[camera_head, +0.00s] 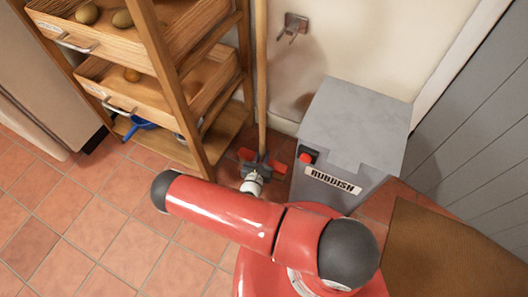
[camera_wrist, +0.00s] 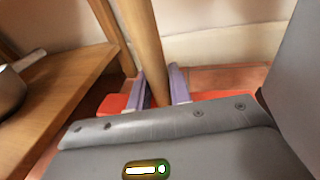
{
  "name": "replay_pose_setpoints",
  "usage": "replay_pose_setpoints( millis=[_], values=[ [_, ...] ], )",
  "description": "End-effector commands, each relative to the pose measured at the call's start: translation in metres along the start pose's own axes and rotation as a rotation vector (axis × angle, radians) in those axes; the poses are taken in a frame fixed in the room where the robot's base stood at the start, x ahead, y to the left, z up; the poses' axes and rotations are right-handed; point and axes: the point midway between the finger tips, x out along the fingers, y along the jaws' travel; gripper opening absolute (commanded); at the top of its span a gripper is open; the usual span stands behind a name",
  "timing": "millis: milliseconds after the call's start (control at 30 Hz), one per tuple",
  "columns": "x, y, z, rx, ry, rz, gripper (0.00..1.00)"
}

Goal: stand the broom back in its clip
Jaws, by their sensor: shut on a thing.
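The broom's wooden handle (camera_head: 261,75) stands nearly upright between the shelf rack and the bin. My gripper (camera_head: 262,158), low down near floor height in the picture, is shut around the handle. In the wrist view the handle (camera_wrist: 144,40) passes between the two fingers of my gripper (camera_wrist: 160,88), leaning slightly.
A wooden shelf rack (camera_head: 169,75) with drawers stands close on the left of the handle. A grey rubbish bin (camera_head: 355,120) stands close on the right. A brown mat or board (camera_head: 430,250) lies at the lower right. Tiled floor (camera_head: 90,220) is clear at lower left.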

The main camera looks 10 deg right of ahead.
Motion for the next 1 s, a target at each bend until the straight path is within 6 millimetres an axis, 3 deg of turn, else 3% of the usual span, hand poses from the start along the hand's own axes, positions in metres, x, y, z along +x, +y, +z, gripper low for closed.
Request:
replay_pose_setpoints(
  millis=[133,600,1000],
  values=[
    [0.0,0.0,0.002,0.001,-0.002,-0.001,0.0],
    [0.024,-0.004,-0.021,0.001,-0.004,0.0,0.0],
    [0.054,-0.011,-0.015,0.0,-0.004,0.0,0.0]
  ],
)
